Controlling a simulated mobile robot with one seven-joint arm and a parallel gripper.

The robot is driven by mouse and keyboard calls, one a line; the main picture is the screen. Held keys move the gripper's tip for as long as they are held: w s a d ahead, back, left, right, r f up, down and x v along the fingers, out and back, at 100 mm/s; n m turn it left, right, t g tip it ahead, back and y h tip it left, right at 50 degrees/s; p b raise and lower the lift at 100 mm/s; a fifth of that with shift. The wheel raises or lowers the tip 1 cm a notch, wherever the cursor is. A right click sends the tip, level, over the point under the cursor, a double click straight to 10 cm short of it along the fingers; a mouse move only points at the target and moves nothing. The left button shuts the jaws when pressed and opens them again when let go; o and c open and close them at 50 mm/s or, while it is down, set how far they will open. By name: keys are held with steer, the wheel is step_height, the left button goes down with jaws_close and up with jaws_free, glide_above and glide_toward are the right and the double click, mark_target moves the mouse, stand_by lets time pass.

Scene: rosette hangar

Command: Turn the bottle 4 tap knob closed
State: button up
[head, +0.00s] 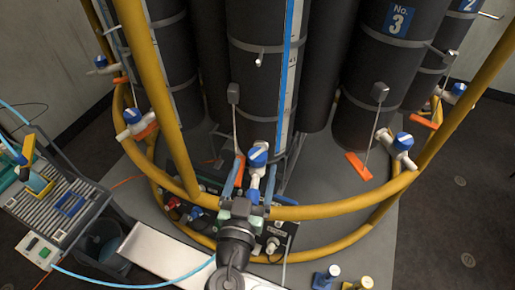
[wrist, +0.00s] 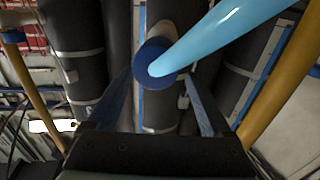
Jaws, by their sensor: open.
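A tap with a blue knob (head: 258,156) and a white body stands in front of the middle dark bottle (head: 257,70). No number is readable on this bottle. My gripper (head: 254,172) is at this tap, reaching up from below with its fingers open on either side of it. In the wrist view the round blue knob (wrist: 155,62) lies between the two open fingertips (wrist: 159,78). I cannot tell whether a finger touches it. A thick light-blue tube (wrist: 215,35) crosses in front of the knob and hides part of it.
A yellow ring rail (head: 310,211) and yellow posts surround the bottles. Other blue-knobbed taps are at left (head: 132,116) and right (head: 403,141), the latter by the bottle marked No. 3 (head: 398,20). A grey cart (head: 70,200) stands at left.

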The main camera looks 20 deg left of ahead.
mark_target(255, 164)
steer(key=shift+w+a+p, duration=0.2)
steer(key=shift+w, duration=1)
steer(key=shift+w+a+p, duration=0.15)
steer(key=shift+w+p, duration=0.05)
steer(key=shift+w, duration=0.95)
jaws_close()
